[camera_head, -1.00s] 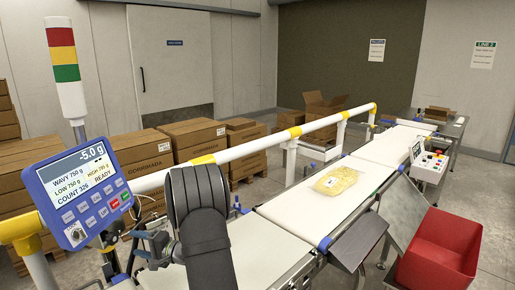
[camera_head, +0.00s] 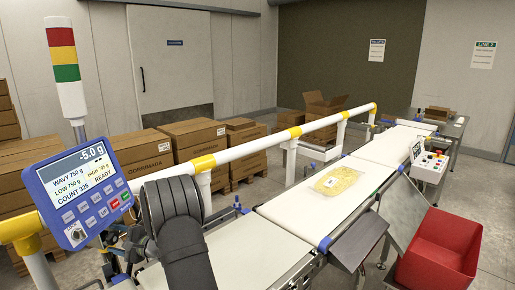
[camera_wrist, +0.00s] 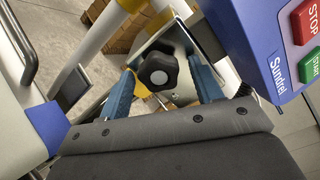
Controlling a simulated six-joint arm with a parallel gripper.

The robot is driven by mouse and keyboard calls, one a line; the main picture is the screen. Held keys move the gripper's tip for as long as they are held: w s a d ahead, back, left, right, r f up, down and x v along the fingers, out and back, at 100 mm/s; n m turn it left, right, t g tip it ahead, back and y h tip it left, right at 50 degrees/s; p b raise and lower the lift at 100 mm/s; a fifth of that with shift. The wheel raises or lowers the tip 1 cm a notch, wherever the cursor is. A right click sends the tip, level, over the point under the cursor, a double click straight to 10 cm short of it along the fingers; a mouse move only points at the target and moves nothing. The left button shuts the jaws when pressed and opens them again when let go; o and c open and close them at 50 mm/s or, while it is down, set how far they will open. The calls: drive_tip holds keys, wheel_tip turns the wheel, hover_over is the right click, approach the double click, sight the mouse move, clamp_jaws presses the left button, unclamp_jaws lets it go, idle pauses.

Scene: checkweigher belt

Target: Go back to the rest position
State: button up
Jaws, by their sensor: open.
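My gripper (camera_wrist: 163,82) shows in the wrist view as two blue fingers spread apart, open and holding nothing that I can see. A black knob (camera_wrist: 158,71) on a metal bracket appears between the fingers; I cannot tell how far beyond them it lies. In the head view my dark arm reaches to the lower left, beside the blue checkweigher display (camera_head: 82,193), and mostly hides the gripper. A bag of yellow pasta (camera_head: 337,181) lies flat on the white belt (camera_head: 285,214), well to the right of my arm.
A white and yellow guard rail (camera_head: 252,148) runs behind the belt. The light tower (camera_head: 66,70) stands at the left. A red bin (camera_head: 440,255) and grey chute stand at the right. In the wrist view the panel with the STOP button (camera_wrist: 308,22) is close at the right.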

drive_tip(key=m, duration=1.2)
drive_tip(key=shift+s+f+m, duration=0.1)
drive_tip(key=shift+s+m, duration=0.05)
drive_tip(key=shift+m, duration=0.15)
drive_tip(key=shift+o, duration=0.2)
